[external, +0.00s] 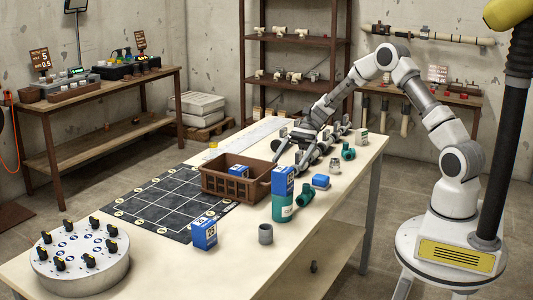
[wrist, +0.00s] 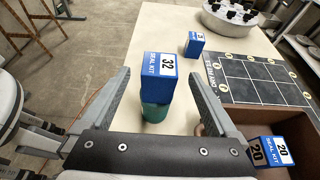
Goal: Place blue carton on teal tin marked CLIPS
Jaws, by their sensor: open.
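A blue carton (external: 283,181) stands upright on top of a teal tin (external: 281,209) near the table's right side. In the wrist view the carton (wrist: 158,82) reads SEAL KIT 32, and the tin (wrist: 153,112) shows below it. The tin's pale label is too small to read fully. My gripper (external: 288,163) is open, just behind the carton in the external view. In the wrist view its fingers (wrist: 158,76) flank the carton with a gap on each side; it does not grip it.
A brown crate (external: 222,187) with a blue carton inside stands left of the tin. A dark grid mat (external: 155,205) and a round knobbed unit (external: 80,268) lie further left.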

